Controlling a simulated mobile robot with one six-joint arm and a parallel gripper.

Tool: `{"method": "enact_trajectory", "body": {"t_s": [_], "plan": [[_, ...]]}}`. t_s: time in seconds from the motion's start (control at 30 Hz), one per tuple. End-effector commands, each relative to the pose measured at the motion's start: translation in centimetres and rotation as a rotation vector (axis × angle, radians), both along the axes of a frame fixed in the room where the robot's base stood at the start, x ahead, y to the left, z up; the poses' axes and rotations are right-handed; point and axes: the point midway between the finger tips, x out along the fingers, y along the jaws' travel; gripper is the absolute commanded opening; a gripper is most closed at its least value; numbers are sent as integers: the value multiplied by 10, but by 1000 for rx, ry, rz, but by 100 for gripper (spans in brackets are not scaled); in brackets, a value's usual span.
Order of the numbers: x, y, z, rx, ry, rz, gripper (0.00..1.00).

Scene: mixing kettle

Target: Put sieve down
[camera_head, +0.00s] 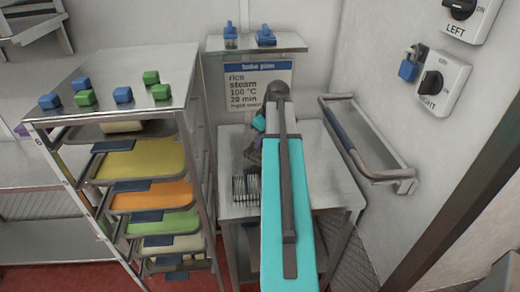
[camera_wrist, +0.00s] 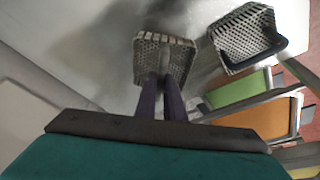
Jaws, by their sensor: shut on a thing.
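In the wrist view, a grey perforated sieve (camera_wrist: 178,58) is held by its handle between the two purple fingers of my gripper (camera_wrist: 163,88). The fingers are shut on the handle. A second perforated basket (camera_wrist: 240,32) with a dark handle is at the upper right of that view, apart from the held sieve. In the head view, a dark mesh basket shape (camera_head: 245,190) shows at the left of the small steel table (camera_head: 318,195). My teal arm hides most of my gripper there. I cannot tell whether the held sieve touches a surface.
A rack (camera_head: 190,150) with coloured trays stands left of the table, with blue and green blocks on top. A rail shelf (camera_head: 385,172) is on the right wall. A small shelf (camera_head: 285,46) with blue items is above the table. The table's right side looks clear.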

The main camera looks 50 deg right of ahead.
Motion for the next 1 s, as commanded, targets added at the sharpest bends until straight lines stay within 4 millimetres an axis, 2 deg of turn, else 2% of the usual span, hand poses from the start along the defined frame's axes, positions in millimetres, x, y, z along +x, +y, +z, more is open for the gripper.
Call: {"method": "enact_trajectory", "body": {"t_s": [0.23, 0.63, 1.0], "plan": [[-1, 0, -5, 1, 1, -1, 0], [-1, 0, -36, 1, 1, -2, 0], [-1, -1, -38, 1, 0, -2, 0]]}}
